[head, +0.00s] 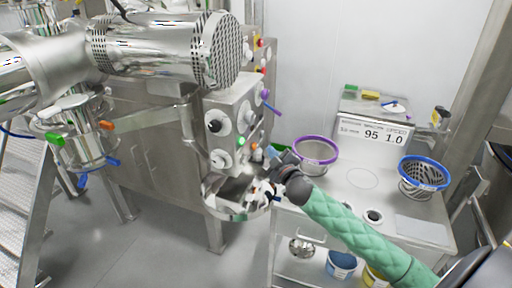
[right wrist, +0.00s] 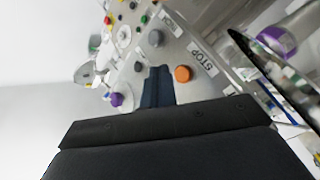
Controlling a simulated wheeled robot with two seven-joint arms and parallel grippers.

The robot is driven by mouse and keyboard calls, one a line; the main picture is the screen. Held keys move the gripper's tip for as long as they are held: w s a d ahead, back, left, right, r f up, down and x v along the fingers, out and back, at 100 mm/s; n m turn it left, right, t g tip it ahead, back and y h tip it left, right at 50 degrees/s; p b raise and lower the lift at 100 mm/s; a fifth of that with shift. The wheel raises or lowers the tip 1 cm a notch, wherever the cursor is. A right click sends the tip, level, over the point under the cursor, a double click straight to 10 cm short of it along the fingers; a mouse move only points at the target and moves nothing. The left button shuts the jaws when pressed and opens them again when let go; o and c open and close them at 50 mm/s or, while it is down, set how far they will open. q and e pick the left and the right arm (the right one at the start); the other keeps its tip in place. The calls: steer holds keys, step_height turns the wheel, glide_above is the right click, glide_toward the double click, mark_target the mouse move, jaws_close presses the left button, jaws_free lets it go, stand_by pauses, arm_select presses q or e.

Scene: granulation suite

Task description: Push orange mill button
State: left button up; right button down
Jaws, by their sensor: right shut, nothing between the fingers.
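The orange button (right wrist: 183,74) sits on the steel control panel, beside a label reading STOP (right wrist: 205,60) in the right wrist view. In the head view a small orange spot on the panel (head: 253,146) looks like this button, close to my gripper. My right gripper (head: 274,153) is shut and empty, at the lower right of the panel. In the right wrist view its dark fingertips (right wrist: 158,72) point at the panel, a little left of the orange button. I cannot tell whether they touch the panel. My left gripper is not in view.
A steel bowl (head: 236,200) stands below the panel. The bench at right holds a purple-rimmed sieve (head: 316,150), a blue-rimmed basket (head: 424,174) and a scale display (head: 374,132). Open floor shows at lower left.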

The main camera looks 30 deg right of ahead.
steer(key=shift+w+a, duration=0.7)
steer(key=shift+w, duration=0.1)
stand_by(1.6)
steer(key=shift+w+a, duration=0.6)
steer(key=shift+w, duration=0.1)
stand_by(1.0)
steer(key=shift+s+d, duration=0.1)
steer(key=shift+s, duration=0.05)
steer(key=shift+s+d+p, duration=0.3)
steer(key=shift+s+d, duration=0.15)
steer(key=shift+s, duration=0.1)
stand_by(0.4)
steer(key=shift+s+d, duration=1.65)
steer(key=shift+s, duration=0.25)
